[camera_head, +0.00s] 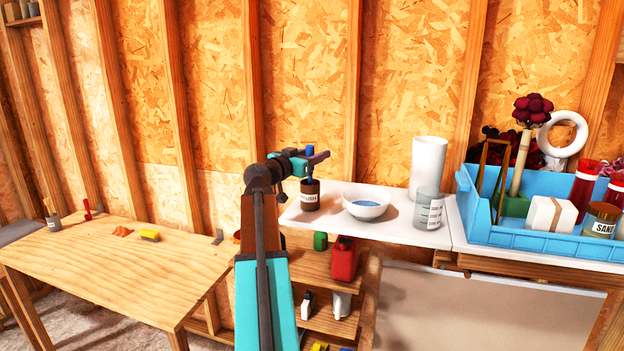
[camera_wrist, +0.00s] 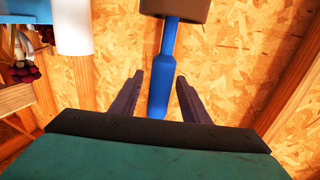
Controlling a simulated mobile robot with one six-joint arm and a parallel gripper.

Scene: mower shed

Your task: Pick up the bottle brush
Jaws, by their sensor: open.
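The bottle brush (camera_head: 310,151) stands in a brown jar (camera_head: 309,203) on the left end of the white worktop; the jar's label is partly visible. Only its blue handle shows; the brush head is hidden in the jar. My gripper (camera_head: 319,158) is at the handle, above the jar. In the wrist view the jar (camera_wrist: 174,9) is at the top edge and the blue handle (camera_wrist: 162,88) runs down from it. My gripper (camera_wrist: 158,97) is open there, with one finger on each side of the handle and gaps showing.
A white bowl (camera_head: 365,209), a grey measuring cup (camera_head: 427,214) and a white roll (camera_head: 428,163) stand right of the jar. A blue crate (camera_head: 520,240) of several items is further right. A wooden table (camera_head: 100,268) is at left. Shelves lie below the worktop.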

